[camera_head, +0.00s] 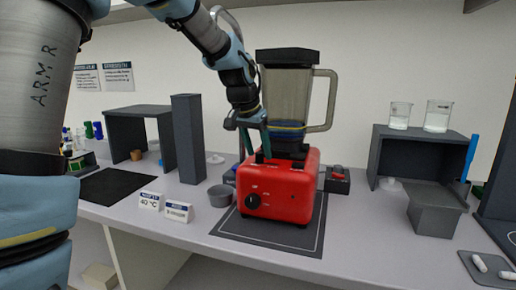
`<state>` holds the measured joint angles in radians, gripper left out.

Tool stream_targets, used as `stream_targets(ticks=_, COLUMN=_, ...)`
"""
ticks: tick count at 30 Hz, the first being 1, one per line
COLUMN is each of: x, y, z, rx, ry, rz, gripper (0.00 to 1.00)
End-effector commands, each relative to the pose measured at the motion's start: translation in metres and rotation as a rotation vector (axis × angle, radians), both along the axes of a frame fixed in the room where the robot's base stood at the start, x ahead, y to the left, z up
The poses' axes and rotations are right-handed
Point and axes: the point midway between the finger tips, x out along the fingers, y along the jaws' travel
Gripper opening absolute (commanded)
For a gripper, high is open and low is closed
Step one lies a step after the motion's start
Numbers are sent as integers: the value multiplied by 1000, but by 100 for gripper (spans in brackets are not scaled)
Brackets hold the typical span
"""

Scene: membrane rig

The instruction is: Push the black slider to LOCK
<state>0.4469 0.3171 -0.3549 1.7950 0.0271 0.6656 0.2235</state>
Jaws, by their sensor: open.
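A blender with a red base (290,188) stands on a dark mat (228,236) in the middle of the bench. Its clear jug (285,92) has a black lid and is seated upright on the base. A black knob (252,201) is on the front face; the marks beside it are too small to read. My gripper (258,150) is open, pointing down at the top left of the base, just left of the jug. A small dark part (259,158) shows between its fingertips; I cannot tell whether it is the black slider or whether the fingers touch it. No LOCK mark is readable.
A small black box (337,181) is close on the right. A grey shelf (422,150) with two beakers stands further right.

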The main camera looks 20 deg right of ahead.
Motion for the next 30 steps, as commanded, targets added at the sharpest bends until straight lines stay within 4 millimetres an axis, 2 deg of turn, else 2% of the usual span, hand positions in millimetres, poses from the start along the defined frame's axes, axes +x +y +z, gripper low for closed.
stream_targets(ticks=5, x=0, y=0, z=0, rx=0, ry=0, rz=0, gripper=59)
stream_targets(ticks=21, x=0, y=0, z=0, rx=0, ry=0, rz=0, gripper=0)
stream_targets(ticks=30, x=0, y=0, z=0, rx=0, ry=0, rz=0, gripper=0)
